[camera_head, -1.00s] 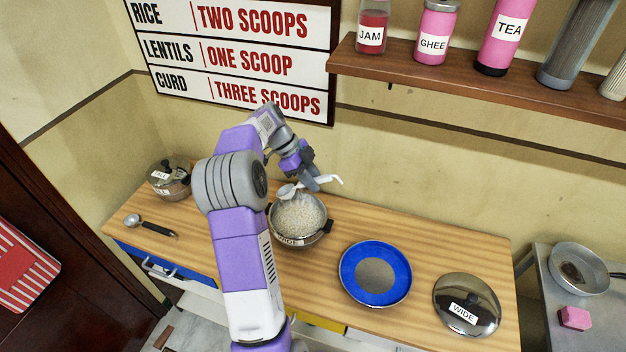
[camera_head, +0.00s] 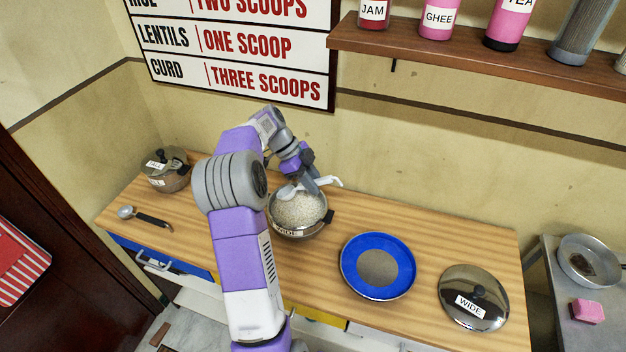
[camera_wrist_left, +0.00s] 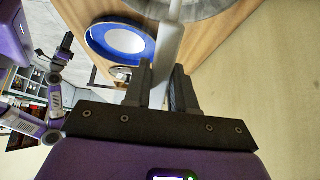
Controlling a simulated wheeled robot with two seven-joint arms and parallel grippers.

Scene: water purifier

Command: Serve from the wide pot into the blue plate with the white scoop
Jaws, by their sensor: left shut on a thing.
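The wide pot (camera_head: 299,231), labelled WIDE, stands uncovered on the wooden counter, filled with white grains that look like rice. My left gripper (camera_head: 311,184) is above the pot's back rim, shut on the handle of the white scoop (camera_head: 288,191). The scoop's head is low over the grains; I cannot tell if it touches them or holds any. The handle (camera_wrist_left: 170,45) runs between the fingers in the left wrist view. The blue plate (camera_head: 352,276), with a grey-brown centre, lies right of the pot and looks empty.
A steel lid (camera_head: 473,298) labelled WIDE lies right of the plate. A lidded pot (camera_head: 166,170) and a black-handled scoop (camera_head: 146,217) are at the left. A wall sign (camera_head: 240,45) reads lentils one scoop, curd three scoops. A shelf (camera_head: 480,72) holds jars above.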

